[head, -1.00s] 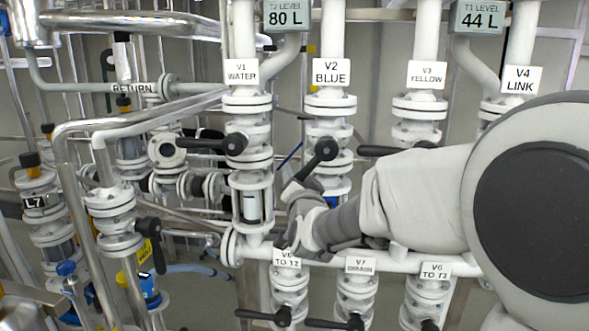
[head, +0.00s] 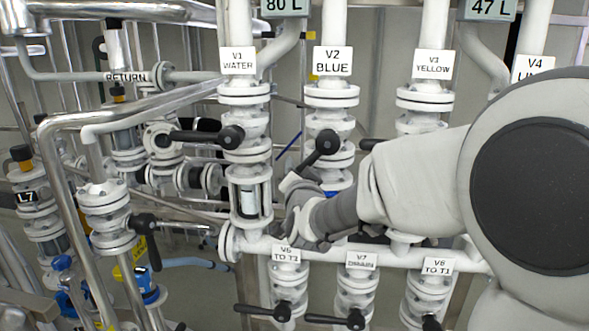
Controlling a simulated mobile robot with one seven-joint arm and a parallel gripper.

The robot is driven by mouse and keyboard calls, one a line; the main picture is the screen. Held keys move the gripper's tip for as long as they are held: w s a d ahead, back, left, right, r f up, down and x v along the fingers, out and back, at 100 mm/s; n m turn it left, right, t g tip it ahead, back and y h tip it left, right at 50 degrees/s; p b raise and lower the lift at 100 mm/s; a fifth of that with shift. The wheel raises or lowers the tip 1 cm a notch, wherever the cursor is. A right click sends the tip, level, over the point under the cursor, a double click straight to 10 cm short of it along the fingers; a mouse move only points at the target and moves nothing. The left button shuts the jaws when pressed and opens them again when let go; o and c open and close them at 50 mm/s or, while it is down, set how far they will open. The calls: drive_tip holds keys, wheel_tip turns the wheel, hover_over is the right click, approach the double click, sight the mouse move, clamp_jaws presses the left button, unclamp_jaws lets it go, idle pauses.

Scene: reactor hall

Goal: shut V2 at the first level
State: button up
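The V2 BLUE label (head: 332,61) marks a white flanged valve on a vertical pipe. Its black lever (head: 315,155) slants down and left from its hub, neither in line with the pipe nor square across it. My gripper (head: 291,180) is at the lever's lower end, in front of the pipe. The fingers are small and partly hidden, so I cannot tell whether they are closed on the lever or only beside it. My arm reaches in from the right and covers part of the pipework below V2 and V3.
V3's black lever (head: 372,144) lies just above my forearm. V6 (head: 286,254), V7 (head: 360,261) and V8 (head: 437,265) hang from a horizontal pipe below. The right display (head: 487,9) reads 47 L, the left one (head: 284,6) 80 L.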

clamp_jaws()
idle(1.1)
